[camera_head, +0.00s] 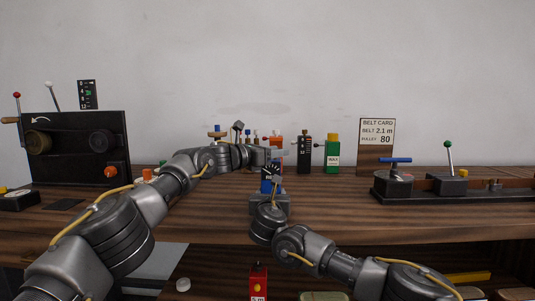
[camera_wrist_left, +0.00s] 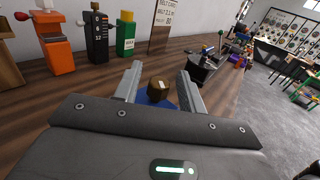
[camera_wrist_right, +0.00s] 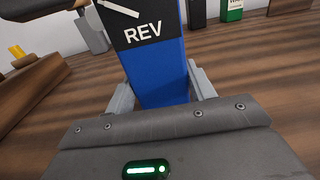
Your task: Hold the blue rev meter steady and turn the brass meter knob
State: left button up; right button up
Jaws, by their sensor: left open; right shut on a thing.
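The blue rev meter (camera_wrist_right: 160,72), with a black face reading "REV", stands on the bench; it also shows small in the head view (camera_head: 266,187). My right gripper (camera_wrist_right: 162,92) is shut on its lower blue body, one finger on each side. The brass meter knob (camera_wrist_left: 158,91) sits on top of the meter. My left gripper (camera_wrist_left: 160,80) is open, with its fingers on either side of the knob and gaps showing between.
Behind stand an orange device (camera_wrist_left: 55,42), a black device (camera_head: 304,152) and a green bottle-like block (camera_head: 333,154). A belt card (camera_head: 377,146) stands at the back. A black machine (camera_head: 75,148) is at left, a lever rig (camera_head: 450,185) at right. Bare bench lies right of the meter.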

pick_arm(q)
jog(key=v, duration=1.2)
jog(key=shift+o, duration=0.2)
jog(key=shift+d+f, duration=0.15)
jog(key=shift+d, duration=0.05)
jog(key=s+d+t+y, duration=0.1)
jog(key=s+d, duration=0.3)
jog(key=d, duration=0.2)
jog(key=w+n+t+y, duration=0.1)
jog(key=w+y, duration=0.1)
jog(key=w, duration=0.1)
jog(key=w+d+n+t+y, duration=0.1)
jog(key=w+n+t, duration=0.1)
jog(key=w, duration=0.1)
jog(key=w+d+n+t+y, duration=0.1)
jog(key=w+n+y, duration=0.1)
jog(key=w, duration=0.2)
jog(key=shift+d+y, duration=0.25)
jog(key=shift+y, duration=0.05)
grip_shut()
